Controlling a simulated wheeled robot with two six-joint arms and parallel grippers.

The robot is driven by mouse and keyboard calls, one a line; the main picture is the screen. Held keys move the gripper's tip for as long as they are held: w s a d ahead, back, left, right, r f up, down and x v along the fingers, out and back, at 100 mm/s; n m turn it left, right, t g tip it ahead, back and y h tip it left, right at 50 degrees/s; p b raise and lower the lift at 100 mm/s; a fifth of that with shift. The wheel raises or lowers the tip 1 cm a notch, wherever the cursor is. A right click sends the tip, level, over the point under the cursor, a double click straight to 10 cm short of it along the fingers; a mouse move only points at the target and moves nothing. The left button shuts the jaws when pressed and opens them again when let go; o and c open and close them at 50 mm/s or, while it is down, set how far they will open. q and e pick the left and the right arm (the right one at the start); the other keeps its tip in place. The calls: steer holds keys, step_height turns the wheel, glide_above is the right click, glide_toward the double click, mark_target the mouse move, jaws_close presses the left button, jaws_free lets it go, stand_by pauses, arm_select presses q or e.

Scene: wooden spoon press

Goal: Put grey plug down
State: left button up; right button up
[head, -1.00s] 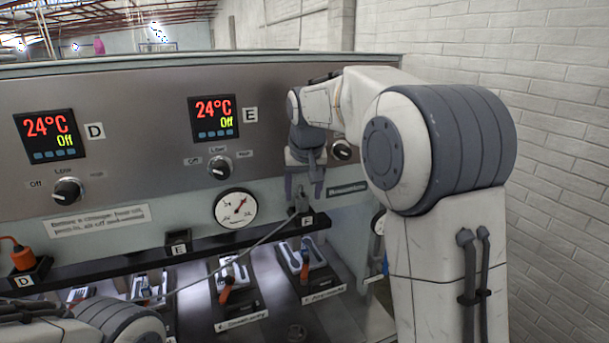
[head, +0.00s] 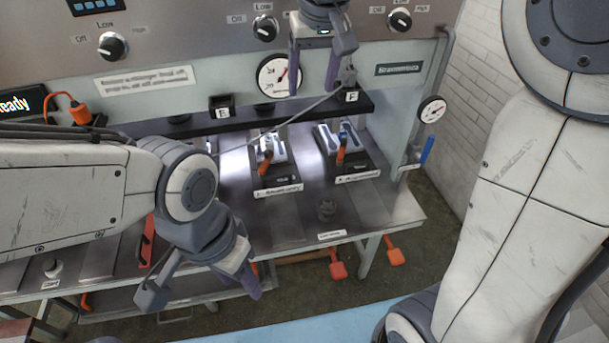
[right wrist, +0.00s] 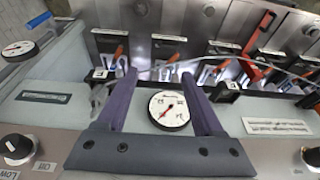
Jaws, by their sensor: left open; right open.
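The grey plug (head: 348,76) stands at the holder marked F (head: 352,99), with its grey cable running down to the left. It also shows in the right wrist view (right wrist: 98,96), just outside the left-hand finger. My right gripper (head: 312,88) is open and empty, with its fingers pointing down a little left of the plug; it also shows in the right wrist view (right wrist: 160,88). I cannot tell how deep the plug sits. My left gripper (head: 198,290) is open and empty, low in front of the bench.
An orange plug (head: 80,112) stands at the left with an orange cable. The holder marked E (head: 221,108) looks empty. Clamps with orange handles (head: 266,160) sit on the bench below the black rail. A gauge (head: 279,76) is behind my right gripper; a blue-handled valve (head: 427,150) is at the right.

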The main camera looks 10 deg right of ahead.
steer(key=s+a+f+n+g, duration=0.1)
steer(key=s+a+f+n, duration=0.1)
steer(key=s+f, duration=0.3)
steer(key=s+a+f+n+g, duration=0.1)
steer(key=s+f, duration=0.5)
steer(key=s, duration=0.6)
steer(key=s+a+f+n+g, duration=0.1)
steer(key=s+a+f+n, duration=0.2)
steer(key=s+f, duration=0.2)
steer(key=s, duration=0.3)
steer(key=shift+s+a+f+n+y, duration=0.3)
steer(key=shift+s+a+n+y, duration=0.05)
steer(key=shift+s+n+y, duration=0.05)
step_height(320, 180, down, 7)
steer(key=b, duration=0.6)
steer(key=shift+r+b, duration=0.2)
steer(key=shift+b, duration=0.1)
steer(key=shift+c, duration=0.3)
